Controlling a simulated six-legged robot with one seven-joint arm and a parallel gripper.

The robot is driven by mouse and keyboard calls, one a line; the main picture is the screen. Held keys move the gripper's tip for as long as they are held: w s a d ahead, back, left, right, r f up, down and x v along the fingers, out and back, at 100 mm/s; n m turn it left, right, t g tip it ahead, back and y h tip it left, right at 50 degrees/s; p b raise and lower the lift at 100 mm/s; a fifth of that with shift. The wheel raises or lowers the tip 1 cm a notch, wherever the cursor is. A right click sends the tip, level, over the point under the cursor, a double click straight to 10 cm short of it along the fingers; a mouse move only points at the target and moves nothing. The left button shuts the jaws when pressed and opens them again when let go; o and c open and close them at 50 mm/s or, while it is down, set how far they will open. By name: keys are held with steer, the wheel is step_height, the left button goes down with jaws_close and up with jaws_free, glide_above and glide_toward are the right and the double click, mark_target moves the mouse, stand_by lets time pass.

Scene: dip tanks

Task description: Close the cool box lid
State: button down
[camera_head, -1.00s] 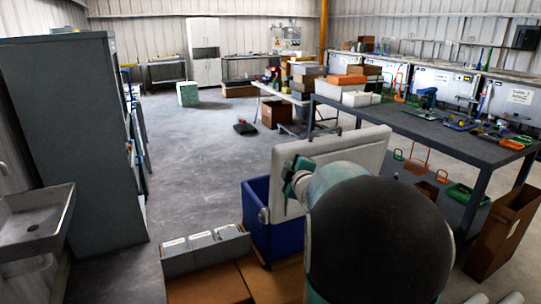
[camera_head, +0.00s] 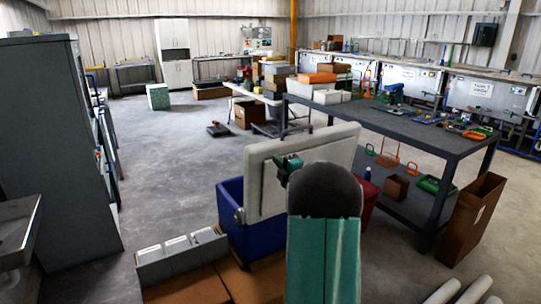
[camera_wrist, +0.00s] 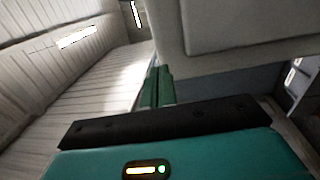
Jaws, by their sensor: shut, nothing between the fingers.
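The cool box is a blue box (camera_head: 262,236) in the lower middle of the head view. Its pale lid (camera_head: 262,187) stands raised and tilted, well off the box opening. My gripper (camera_head: 286,166) is shut and empty, and in the head view it overlaps the near face of the lid. In the wrist view the green fingers (camera_wrist: 156,88) are together beside the lower left edge of the lid (camera_wrist: 245,28). I cannot tell whether they touch it. My arm hides part of the lid and the box's right side.
Grey bins (camera_head: 180,258) on brown boxes stand left of the cool box. A red container (camera_head: 368,200) is just to its right. A dark workbench (camera_head: 400,122) and a tall brown bin (camera_head: 472,213) stand further right. The floor (camera_head: 165,175) behind and left is open.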

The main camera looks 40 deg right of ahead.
mark_target(266, 150)
steer(key=x, duration=0.5)
steer(key=shift+w, duration=0.1)
steer(key=shift+w, duration=0.2)
